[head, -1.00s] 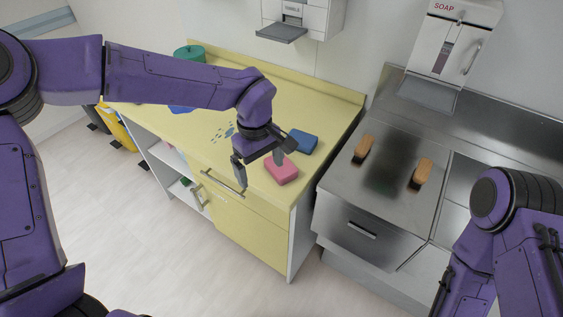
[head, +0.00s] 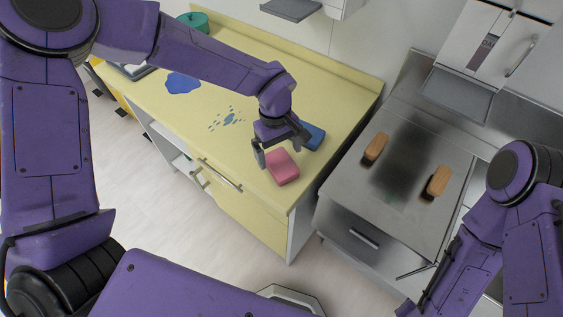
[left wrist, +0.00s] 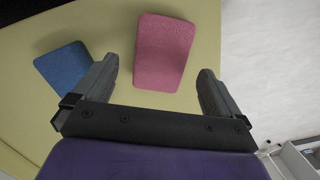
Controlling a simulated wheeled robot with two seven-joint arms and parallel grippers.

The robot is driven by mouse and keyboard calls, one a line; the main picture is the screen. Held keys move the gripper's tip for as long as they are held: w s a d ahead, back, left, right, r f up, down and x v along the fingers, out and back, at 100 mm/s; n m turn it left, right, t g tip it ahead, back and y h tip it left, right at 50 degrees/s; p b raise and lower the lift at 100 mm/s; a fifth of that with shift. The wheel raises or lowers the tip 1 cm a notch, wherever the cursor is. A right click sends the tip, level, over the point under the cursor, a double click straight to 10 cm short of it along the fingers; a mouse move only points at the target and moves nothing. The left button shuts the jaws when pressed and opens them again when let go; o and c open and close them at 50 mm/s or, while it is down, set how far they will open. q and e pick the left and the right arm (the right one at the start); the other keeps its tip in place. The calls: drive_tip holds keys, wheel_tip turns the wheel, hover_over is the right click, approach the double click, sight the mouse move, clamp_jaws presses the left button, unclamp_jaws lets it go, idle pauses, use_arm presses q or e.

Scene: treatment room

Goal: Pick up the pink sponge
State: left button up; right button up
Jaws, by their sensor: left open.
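The pink sponge (head: 282,167) lies on the yellow countertop near its front right corner. In the left wrist view the pink sponge (left wrist: 164,52) lies ahead of the fingertips, roughly between their lines. My left gripper (head: 280,153) is open and empty, above and right at the sponge in the head view; its fingers also show in the left wrist view (left wrist: 158,82). I cannot tell whether a finger touches the sponge. My right arm is at the right of the head view; its gripper (head: 420,292) is partly seen near the lower edge.
A blue sponge (head: 312,136) lies beside the pink one, close to a left finger (left wrist: 64,66). Blue spots (head: 230,118), a blue cloth-like patch (head: 182,83) and a green pot (head: 193,21) are farther left.

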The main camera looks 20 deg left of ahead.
sight(281, 162)
use_arm(q)
drive_tip(key=f, duration=0.3)
drive_tip(key=shift+s+d+p, duration=0.25)
drive_tip(key=shift+p, duration=0.1)
drive_tip(key=shift+d+f, duration=0.1)
drive_tip(key=shift+f, duration=0.25)
drive_tip(key=c, duration=1.1)
drive_tip(key=shift+c, duration=0.2)
drive_tip(key=shift+r, duration=0.3)
wheel_tip(281, 162, up, 3)
drive_tip(key=shift+f+b, duration=0.15)
drive_tip(key=shift+b, duration=0.2)
drive_tip(key=s+r, duration=0.2)
drive_tip(key=s+r+b, duration=0.1)
drive_tip(key=r, duration=0.1)
drive_tip(key=shift+s+a, duration=0.2)
drive_tip(key=shift+s, duration=0.15)
drive_tip(key=s+r+b, duration=0.1)
drive_tip(key=s+r, duration=0.1)
drive_tip(key=s, duration=0.3)
drive_tip(key=s+a+r, duration=0.1)
drive_tip(key=s+r, duration=0.2)
drive_tip(key=s, duration=0.2)
drive_tip(key=shift+s+r+b, duration=0.2)
drive_tip(key=shift+r+b, duration=0.15)
drive_tip(key=shift+b, duration=0.05)
